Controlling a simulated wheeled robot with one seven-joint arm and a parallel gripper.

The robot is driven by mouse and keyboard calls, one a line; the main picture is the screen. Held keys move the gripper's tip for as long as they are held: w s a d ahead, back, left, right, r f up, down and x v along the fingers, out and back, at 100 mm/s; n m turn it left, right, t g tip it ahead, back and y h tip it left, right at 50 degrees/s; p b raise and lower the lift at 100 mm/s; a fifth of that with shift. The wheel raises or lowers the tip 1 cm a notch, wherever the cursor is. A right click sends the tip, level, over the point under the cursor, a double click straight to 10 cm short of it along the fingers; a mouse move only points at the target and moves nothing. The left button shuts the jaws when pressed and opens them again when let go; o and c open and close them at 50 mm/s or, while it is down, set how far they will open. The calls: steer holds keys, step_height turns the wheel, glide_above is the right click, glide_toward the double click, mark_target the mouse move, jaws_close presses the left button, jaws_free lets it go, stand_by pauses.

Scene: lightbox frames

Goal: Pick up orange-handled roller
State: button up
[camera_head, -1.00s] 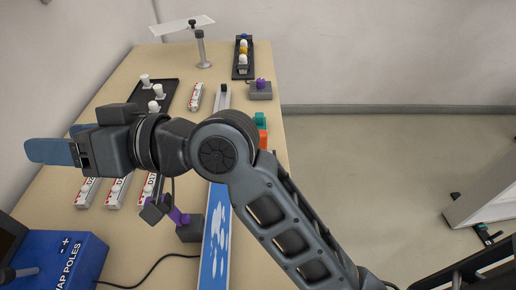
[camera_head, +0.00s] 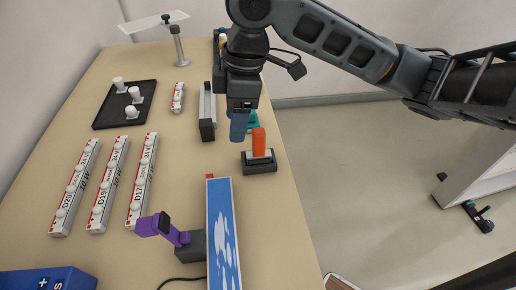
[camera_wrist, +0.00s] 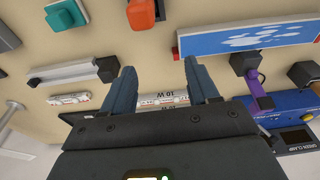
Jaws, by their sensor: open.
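The orange-handled roller (camera_head: 259,142) stands upright in a dark block-shaped holder (camera_head: 260,166) near the right edge of the table. In the wrist view its orange handle (camera_wrist: 141,14) shows at the top, beyond my fingertips and slightly left of the gap between them. My gripper (camera_head: 240,128) points down just left of the roller and looks slightly behind it in the head view. In the wrist view my gripper (camera_wrist: 157,75) has its two blue fingers spread apart with nothing between them. A teal-handled tool (camera_head: 252,119) stands behind the roller, partly hidden by my gripper.
A blue-and-white panel (camera_head: 222,230) lies in front of the roller. A purple tool (camera_head: 165,229) stands left of it. Several labelled white bars (camera_head: 75,187) and a black tray (camera_head: 125,104) occupy the left. A grey rail (camera_head: 207,110) is beside my gripper.

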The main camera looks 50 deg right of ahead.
mark_target(259, 141)
steer(key=shift+g+h, duration=0.5)
steer(key=d, duration=0.1)
steer(key=s+d, duration=0.2)
steer(key=d, duration=0.1)
steer(key=shift+f, duration=0.3)
steer(key=shift+s+d+f, duration=0.15)
steer(key=shift+s+d, duration=0.1)
steer(key=shift+d, duration=0.05)
steer(key=shift+a+f, duration=0.15)
steer(key=shift+f, duration=1.75)
steer(key=shift+a+f, duration=0.15)
steer(key=shift+f, duration=1.7)
steer(key=shift+w, duration=0.1)
steer(key=c, duration=1)
